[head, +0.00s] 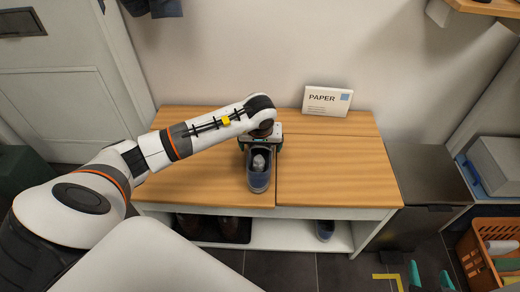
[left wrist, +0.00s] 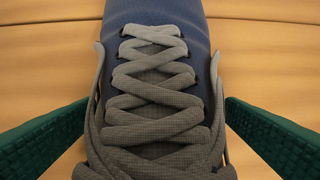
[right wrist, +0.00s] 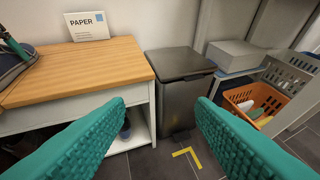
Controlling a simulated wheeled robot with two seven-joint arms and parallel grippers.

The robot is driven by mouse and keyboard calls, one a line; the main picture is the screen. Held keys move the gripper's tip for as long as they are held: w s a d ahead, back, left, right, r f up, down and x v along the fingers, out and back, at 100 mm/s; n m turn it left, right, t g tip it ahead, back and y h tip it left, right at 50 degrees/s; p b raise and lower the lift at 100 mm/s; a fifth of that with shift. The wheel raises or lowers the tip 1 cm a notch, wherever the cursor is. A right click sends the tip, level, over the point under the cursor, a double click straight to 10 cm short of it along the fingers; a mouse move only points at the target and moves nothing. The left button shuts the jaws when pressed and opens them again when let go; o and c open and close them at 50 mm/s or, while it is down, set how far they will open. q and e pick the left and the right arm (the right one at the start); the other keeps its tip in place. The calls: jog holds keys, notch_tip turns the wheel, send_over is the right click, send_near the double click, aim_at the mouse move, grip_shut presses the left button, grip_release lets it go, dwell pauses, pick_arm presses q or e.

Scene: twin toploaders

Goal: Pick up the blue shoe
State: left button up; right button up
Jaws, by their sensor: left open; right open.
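The blue shoe (head: 259,176) sits on the wooden top of the bench (head: 335,180), near its middle, with its opening toward the wall in the head view. In the left wrist view the shoe (left wrist: 190,20) fills the middle, with grey laces (left wrist: 155,100) facing the camera. My left gripper (head: 260,148) is over the shoe from above. Its green fingers are open, one on each side of the shoe, and no firm contact shows. My right gripper (right wrist: 160,125) is open and empty, away from the bench at the right.
A PAPER sign (head: 326,101) stands at the back of the bench. Another shoe (head: 325,229) is on the shelf below. A dark bin (right wrist: 180,85) stands right of the bench, then an orange basket (head: 480,250). Yellow tape (right wrist: 187,155) marks the floor.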

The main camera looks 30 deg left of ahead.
pick_arm(q)
jog(key=shift+r, duration=0.1)
jog(key=c, duration=1.3)
